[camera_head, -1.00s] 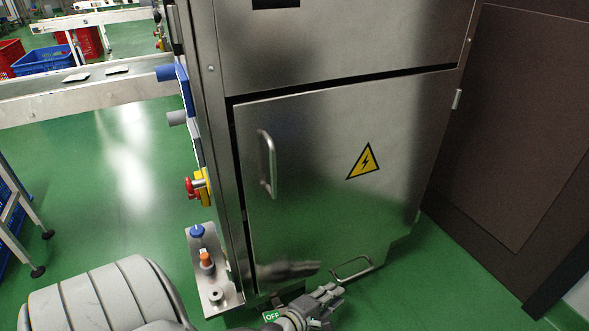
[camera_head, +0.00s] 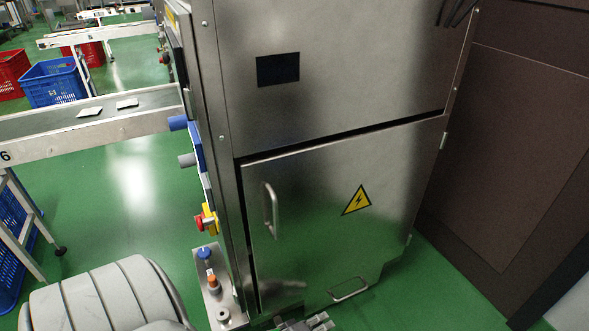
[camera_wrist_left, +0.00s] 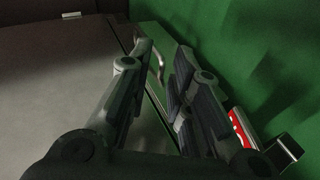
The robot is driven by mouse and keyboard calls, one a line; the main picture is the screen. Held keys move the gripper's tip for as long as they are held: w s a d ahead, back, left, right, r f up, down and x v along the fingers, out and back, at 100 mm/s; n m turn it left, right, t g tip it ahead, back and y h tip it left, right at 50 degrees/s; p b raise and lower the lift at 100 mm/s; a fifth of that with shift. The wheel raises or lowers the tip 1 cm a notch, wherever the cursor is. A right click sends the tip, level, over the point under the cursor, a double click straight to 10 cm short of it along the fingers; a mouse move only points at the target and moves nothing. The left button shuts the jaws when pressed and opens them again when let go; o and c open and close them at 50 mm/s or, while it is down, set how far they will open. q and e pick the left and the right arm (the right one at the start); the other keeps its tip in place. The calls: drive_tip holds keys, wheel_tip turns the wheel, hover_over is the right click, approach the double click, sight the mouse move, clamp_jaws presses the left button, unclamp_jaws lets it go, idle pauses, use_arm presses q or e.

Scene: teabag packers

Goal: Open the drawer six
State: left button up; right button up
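A steel cabinet has a large front door (camera_head: 320,225) with a vertical bar handle (camera_head: 269,210) and a yellow warning triangle (camera_head: 356,200). The door looks closed. A small horizontal handle (camera_head: 349,289) sits low at the right. I cannot tell which part is drawer six. My left gripper (camera_head: 318,322) is low in front of the cabinet, mostly cut off by the bottom edge. In the left wrist view its fingers (camera_wrist_left: 163,52) are spread, and a metal handle (camera_wrist_left: 157,62) shows in the gap beyond them; contact cannot be told. My right gripper is out of view.
A side panel carries knobs and a red-yellow switch (camera_head: 206,219); a small metal box (camera_head: 211,285) with buttons stands below. A conveyor (camera_head: 110,124) and a blue crate (camera_head: 52,84) are at the left. A brown panel (camera_head: 510,150) stands right. Green floor is open at left.

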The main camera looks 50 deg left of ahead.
use_arm(q)
drive_tip(key=s+d+r+m+g+p, duration=0.1)
drive_tip(key=s+r+m+g+p, duration=0.1)
drive_tip(key=s+m+p, duration=0.2)
drive_tip(key=s+d+r+m+g+p, duration=0.1)
drive_tip(key=s+m+p, duration=0.3)
drive_tip(key=s+p, duration=0.5)
drive_tip(key=r+g+p, duration=0.1)
drive_tip(key=p, duration=0.2)
drive_tip(key=shift+d+m+g+p, duration=0.15)
drive_tip(key=shift+m+g+p, duration=0.15)
drive_tip(key=shift+m+g, duration=0.1)
drive_tip(key=shift+w, duration=0.1)
